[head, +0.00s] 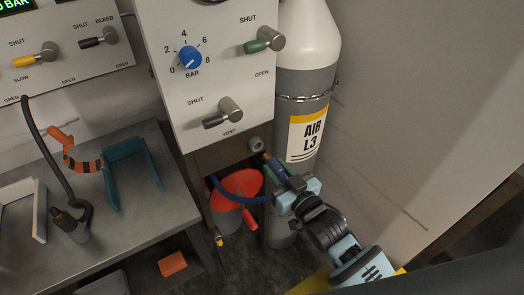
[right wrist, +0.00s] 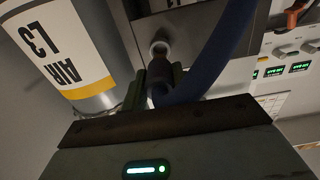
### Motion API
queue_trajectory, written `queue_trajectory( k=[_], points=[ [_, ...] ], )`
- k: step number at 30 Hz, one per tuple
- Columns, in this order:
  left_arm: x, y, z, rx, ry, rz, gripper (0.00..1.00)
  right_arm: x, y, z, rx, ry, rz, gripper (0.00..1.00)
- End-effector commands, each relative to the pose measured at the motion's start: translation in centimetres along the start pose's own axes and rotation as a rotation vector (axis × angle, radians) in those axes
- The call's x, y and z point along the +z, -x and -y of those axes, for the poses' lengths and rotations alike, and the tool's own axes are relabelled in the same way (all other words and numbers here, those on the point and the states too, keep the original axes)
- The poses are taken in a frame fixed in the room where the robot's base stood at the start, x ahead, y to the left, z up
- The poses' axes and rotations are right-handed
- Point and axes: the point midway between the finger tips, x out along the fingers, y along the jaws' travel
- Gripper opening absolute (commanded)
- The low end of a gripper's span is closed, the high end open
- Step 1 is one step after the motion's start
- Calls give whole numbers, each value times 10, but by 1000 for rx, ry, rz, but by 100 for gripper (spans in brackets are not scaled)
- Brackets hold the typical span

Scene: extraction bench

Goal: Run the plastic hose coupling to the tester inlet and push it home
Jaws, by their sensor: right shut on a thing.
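My right gripper (head: 281,177) is shut on the hose coupling (head: 274,166), a dark blue piece with a yellowish tip, just below the grey control panel. The blue hose (head: 250,199) runs left from the gripper in a sagging curve. A round grey port (head: 256,144), which looks like the tester inlet, sits under the panel, just up and left of the coupling tip. In the right wrist view the port (right wrist: 160,47) shows as a pale ring straight ahead of the dark coupling (right wrist: 157,82); a small gap seems to remain. The blue hose (right wrist: 214,55) bends past on the right. My left gripper is out of view.
The gas cylinder (head: 306,75) marked AIR L3 stands close behind the gripper. The panel (head: 214,60) with knob and valve levers overhangs the port. A metal bench (head: 140,215) with holders is at left.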

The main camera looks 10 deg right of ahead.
Motion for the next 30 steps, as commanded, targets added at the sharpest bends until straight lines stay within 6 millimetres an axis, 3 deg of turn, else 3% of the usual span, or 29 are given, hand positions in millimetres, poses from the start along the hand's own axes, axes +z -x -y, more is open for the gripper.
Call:
queue_trajectory(
  k=[11, 30],
  points=[
    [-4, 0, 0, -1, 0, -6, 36, -1, 4, 0, 0, 1, -2, 0],
    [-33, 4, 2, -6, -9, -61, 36, -2, 48, 0, 0, 1, -3, 0]
  ],
)
